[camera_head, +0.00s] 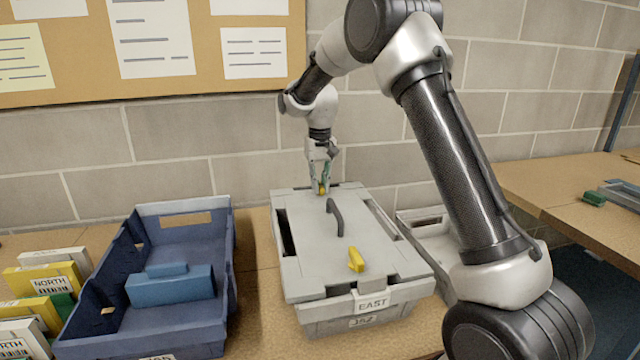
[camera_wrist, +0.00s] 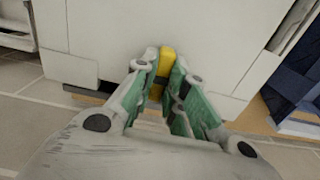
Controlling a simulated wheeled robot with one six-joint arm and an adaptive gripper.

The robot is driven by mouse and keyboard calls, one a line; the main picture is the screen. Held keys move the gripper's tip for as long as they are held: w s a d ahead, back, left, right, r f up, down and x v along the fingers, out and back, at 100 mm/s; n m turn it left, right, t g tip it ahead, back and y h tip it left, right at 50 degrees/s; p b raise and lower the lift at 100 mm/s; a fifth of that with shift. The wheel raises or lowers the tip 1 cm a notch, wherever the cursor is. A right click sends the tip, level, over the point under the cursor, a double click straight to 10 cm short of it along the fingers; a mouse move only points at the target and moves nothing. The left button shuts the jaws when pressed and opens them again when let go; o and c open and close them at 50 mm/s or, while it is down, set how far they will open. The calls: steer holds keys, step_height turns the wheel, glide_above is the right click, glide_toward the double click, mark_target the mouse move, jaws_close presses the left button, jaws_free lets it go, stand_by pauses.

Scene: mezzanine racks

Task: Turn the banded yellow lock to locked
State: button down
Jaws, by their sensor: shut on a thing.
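A grey lidded crate (camera_head: 300,238) labelled EAST stands on the bench in the head view. One yellow lock (camera_head: 356,260) sits near the front edge of its lid, turned at a slant, with no band that I can make out. A second yellow lock (camera_wrist: 166,62) is at the far edge of the lid, between my fingers; the fingers hide much of it, and a dark mark shows on it in the wrist view. My gripper (camera_head: 321,188) points down at the far edge of the lid and is shut on this lock. It also shows in the wrist view (camera_wrist: 164,88).
A dark handle (camera_head: 335,217) stands up from the middle of the lid. A blue crate (camera_head: 185,318) holding blue blocks is on the left, beside several yellow and white boxes (camera_head: 48,283). Another grey crate (camera_head: 425,220) is on the right. A block wall is close behind.

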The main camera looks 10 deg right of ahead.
steer(key=c, duration=1.4)
jaws_free()
steer(key=shift+c, duration=0.2)
step_height(320, 180, up, 12)
